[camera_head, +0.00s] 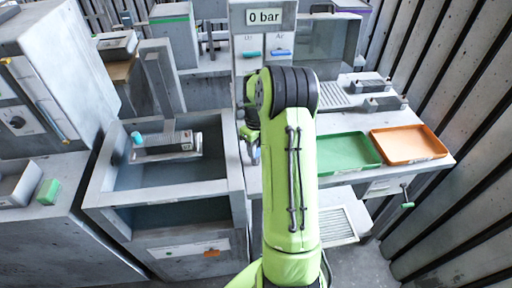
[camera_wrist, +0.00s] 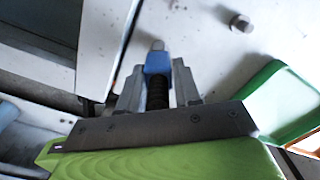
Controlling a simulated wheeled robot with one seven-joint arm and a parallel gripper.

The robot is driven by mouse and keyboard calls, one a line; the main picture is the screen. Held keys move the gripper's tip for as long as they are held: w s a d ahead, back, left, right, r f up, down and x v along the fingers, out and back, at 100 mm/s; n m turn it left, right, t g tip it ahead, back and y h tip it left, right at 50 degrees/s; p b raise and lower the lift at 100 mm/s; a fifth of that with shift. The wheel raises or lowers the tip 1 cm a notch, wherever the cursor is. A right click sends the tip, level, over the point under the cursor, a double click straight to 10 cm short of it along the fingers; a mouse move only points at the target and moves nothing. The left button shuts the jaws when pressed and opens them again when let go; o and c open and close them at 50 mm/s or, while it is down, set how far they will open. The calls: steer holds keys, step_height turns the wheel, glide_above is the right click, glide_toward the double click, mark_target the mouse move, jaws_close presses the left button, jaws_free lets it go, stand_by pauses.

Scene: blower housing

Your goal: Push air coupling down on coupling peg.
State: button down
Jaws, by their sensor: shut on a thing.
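The air coupling (camera_wrist: 158,63) is blue, with a black ribbed hose or sleeve behind it and a grey end in front. In the wrist view it sits between the fingers of my gripper (camera_wrist: 157,82), which is shut on it. A short round grey peg (camera_wrist: 240,22) stands on the pale bench top, up and to the right of the coupling and apart from it. I cannot tell whether this is the coupling peg, or whether something lies under the coupling's grey end. In the head view my arm hides most of the gripper and the coupling.
A green tray (camera_head: 345,152) and an orange tray (camera_head: 408,145) lie on the bench right of my arm. A sunken basin (camera_head: 170,180) with a grey block in it is at left. A "0 bar" display (camera_head: 264,17) stands behind, above a teal and a blue handle.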

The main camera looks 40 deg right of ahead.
steer(key=shift+f, duration=0.15)
steer(key=c, duration=0.7)
jaws_free()
step_height(320, 180, up, 16)
steer(key=p, duration=0.2)
steer(key=shift+s, duration=0.1)
